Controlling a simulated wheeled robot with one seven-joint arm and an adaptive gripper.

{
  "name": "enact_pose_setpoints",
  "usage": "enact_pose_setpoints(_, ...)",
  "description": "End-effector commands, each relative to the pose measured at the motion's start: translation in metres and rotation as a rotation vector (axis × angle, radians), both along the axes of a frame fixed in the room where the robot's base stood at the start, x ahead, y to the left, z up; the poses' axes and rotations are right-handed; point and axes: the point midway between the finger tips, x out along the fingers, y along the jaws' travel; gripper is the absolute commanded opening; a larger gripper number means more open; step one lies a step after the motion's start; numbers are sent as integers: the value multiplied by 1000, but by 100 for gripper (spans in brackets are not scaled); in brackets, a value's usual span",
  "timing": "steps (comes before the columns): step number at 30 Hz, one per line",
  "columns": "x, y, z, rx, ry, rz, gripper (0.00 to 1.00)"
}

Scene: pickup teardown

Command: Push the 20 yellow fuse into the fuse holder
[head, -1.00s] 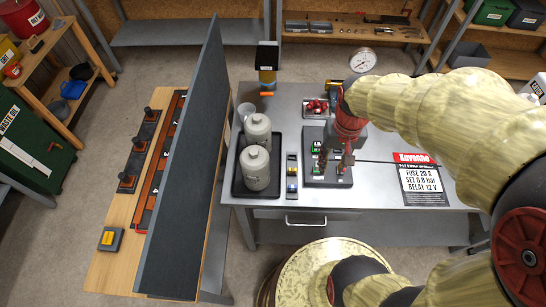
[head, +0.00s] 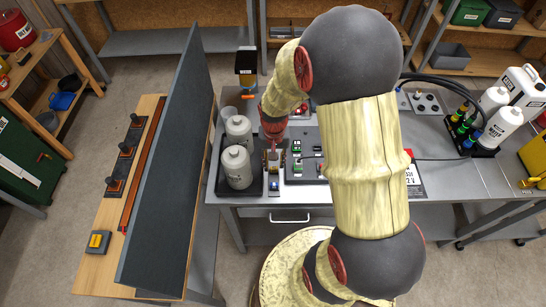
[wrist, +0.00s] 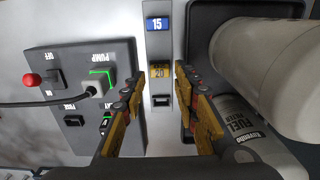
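The yellow 20 fuse (wrist: 160,71) sits in a narrow grey strip (wrist: 158,120), between a blue 15 fuse (wrist: 157,24) and an empty dark slot. My gripper (wrist: 157,82) is open, with one finger on each side of the strip near the yellow fuse, apart from it. In the head view my gripper (head: 272,158) points down over the strip, which it partly hides. The grey panel (wrist: 95,60) beside the strip carries a dark socket (wrist: 74,120) labelled FUSE, which looks like the fuse holder. A finger partly covers the panel's lower right.
Fuel filter canisters (head: 238,167) stand in a black tray close to the strip. A red-tipped switch (wrist: 32,79) and a plug with a cable (wrist: 97,90) stick up from the panel. A tall dark board (head: 175,160) rises left of the bench.

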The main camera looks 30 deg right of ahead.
Motion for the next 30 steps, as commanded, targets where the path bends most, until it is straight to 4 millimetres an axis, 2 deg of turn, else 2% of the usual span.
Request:
enact_pose_setpoints(3,0,0,-17,1,2,0,30)
enact_pose_setpoints(7,-1,0,-28,0,2,1,30)
enact_pose_setpoints(18,0,0,-32,-1,-1,1,30)
enact_pose_setpoints(30,0,0,-32,0,0,1,8)
